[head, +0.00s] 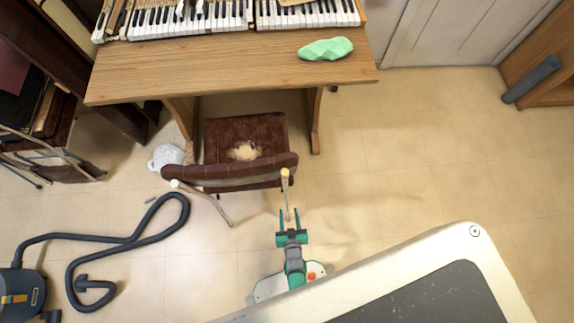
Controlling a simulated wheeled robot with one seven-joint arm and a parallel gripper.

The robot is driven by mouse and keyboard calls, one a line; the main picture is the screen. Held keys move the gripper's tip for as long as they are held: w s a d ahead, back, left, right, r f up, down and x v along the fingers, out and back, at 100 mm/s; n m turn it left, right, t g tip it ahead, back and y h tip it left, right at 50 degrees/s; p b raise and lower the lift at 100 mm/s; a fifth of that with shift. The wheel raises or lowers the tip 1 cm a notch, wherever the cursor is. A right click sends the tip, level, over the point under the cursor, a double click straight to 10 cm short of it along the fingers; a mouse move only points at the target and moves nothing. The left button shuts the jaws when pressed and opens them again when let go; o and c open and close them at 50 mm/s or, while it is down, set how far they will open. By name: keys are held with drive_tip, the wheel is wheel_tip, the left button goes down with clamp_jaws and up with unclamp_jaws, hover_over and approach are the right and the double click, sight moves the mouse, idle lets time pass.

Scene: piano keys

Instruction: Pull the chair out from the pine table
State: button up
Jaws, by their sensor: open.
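A chair (230,178) with a worn brown seat and a dark curved backrest stands at the front of the pine table (200,68). The far part of its seat reaches toward the space under the table edge, between the table's legs. The seat has a pale torn patch, and two light metal legs with cream tips show at the backrest side. My gripper (289,216) is just in front of the right end of the backrest, beside the right metal leg. Its two fingers are apart and point toward the chair. I cannot tell whether they touch the leg.
Piano keys (190,19) and a green cloth-like item (326,49) lie on the table. A vacuum cleaner (24,290) with a looping hose (125,241) is at left. A white object (166,157) sits left of the chair.

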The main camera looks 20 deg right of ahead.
sight(287, 202)
drive_tip(key=x, duration=0.8)
drive_tip(key=shift+w+f, duration=0.1)
drive_tip(key=shift+w, duration=0.2)
